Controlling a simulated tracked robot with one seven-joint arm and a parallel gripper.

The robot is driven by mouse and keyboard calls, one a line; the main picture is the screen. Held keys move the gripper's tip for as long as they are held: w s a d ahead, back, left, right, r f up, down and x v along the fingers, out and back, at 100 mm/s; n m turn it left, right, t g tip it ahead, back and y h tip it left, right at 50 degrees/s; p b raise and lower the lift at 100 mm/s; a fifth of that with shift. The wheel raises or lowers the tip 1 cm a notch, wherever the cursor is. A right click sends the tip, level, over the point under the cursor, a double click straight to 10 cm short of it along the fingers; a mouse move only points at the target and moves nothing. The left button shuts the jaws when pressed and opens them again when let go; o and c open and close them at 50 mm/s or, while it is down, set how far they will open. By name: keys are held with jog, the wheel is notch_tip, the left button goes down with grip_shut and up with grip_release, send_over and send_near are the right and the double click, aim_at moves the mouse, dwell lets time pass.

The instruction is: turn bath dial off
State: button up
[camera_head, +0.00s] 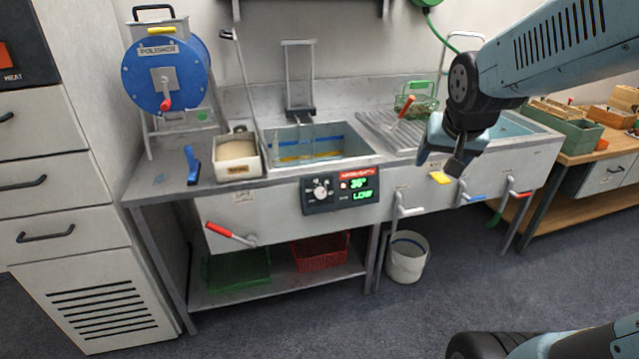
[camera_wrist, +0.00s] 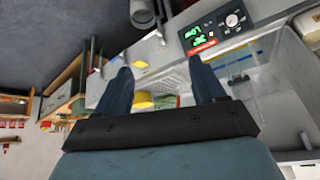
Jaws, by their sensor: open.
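The bath dial (camera_head: 320,189) is a round knob on a dark control panel set in the front of the steel sink unit. Beside it the panel display (camera_head: 361,189) glows green with a number and what looks like "LOW", under a red label. The dial also shows in the wrist view (camera_wrist: 232,20), at the upper right and turned over. My gripper (camera_head: 455,164) is to the right of the panel, in front of the drainer and above the levers. Its two fingers stand apart in the wrist view (camera_wrist: 160,75), with nothing between them. It is clear of the dial.
A water bath (camera_head: 318,143) is sunk in the counter above the panel. A red-handled lever (camera_head: 231,234) is left of it; white (camera_head: 404,205), blue (camera_head: 470,196) and red (camera_head: 517,188) levers are right. A white bucket (camera_head: 406,258) stands on the floor below. The floor in front is clear.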

jog(key=w+a+f+m, duration=0.2)
jog(key=w+f, duration=0.5)
jog(key=w, duration=0.1)
jog(key=m+t+y, duration=0.6)
jog(key=m+t, duration=0.5)
jog(key=m, duration=1.7)
send_near(321, 195)
jog(key=x, duration=0.8)
jog(key=shift+w, duration=0.1)
jog(key=shift+c, duration=0.3)
